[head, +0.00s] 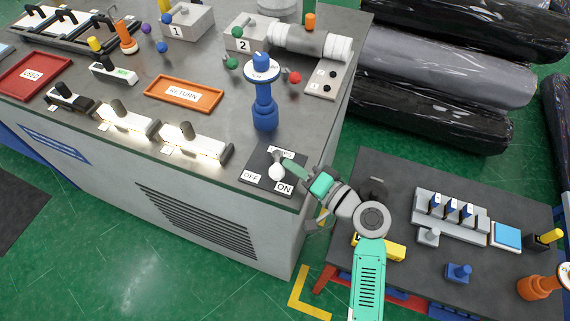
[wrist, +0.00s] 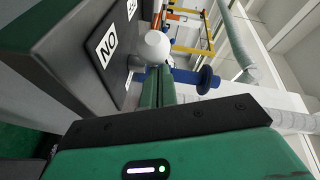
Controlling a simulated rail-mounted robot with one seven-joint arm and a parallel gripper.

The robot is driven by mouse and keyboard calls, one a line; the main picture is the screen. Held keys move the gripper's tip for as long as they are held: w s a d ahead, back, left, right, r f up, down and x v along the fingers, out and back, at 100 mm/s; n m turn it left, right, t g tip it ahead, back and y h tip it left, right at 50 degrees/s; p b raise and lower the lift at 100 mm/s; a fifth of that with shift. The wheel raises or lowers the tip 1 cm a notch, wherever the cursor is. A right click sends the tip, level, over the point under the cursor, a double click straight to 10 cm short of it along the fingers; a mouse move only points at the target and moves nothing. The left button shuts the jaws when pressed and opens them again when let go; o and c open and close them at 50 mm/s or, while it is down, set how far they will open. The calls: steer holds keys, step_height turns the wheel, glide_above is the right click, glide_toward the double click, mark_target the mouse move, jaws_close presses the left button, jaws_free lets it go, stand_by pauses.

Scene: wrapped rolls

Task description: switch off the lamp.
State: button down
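A dark switch panel (head: 258,163) with OFF and ON labels sits at the bench's front right corner. Its lever carries a white ball knob (head: 277,172), which is close to the ON label. The top label is partly covered. My gripper (head: 287,166) reaches in from the right, its green fingertips right beside the knob. In the wrist view, the fingers (wrist: 158,75) lie together, shut, with the white knob (wrist: 152,47) just beyond their tips. I cannot tell if they touch it. Two lit light bars, a left one (head: 126,124) and a right one (head: 193,143), glow on the bench.
A blue post (head: 264,105) stands behind the panel. An orange RETURN tray (head: 183,95) and a red USED tray (head: 35,76) lie farther left. A lower side table (head: 400,190) with tools is at right. Black-wrapped rolls (head: 430,115) lie behind it.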

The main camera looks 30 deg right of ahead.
steer(key=shift+a+f+b, duration=0.1)
steer(key=shift+a+b, duration=0.25)
steer(key=shift+a, duration=0.5)
steer(key=d, duration=0.1)
steer(key=s+d+r, duration=0.1)
steer(key=d, duration=0.2)
steer(key=shift+s+r+b, duration=0.25)
steer(key=shift+s+b, duration=0.15)
steer(key=s+r+b, duration=0.1)
steer(key=s, duration=0.8)
steer(key=shift+a, duration=0.25)
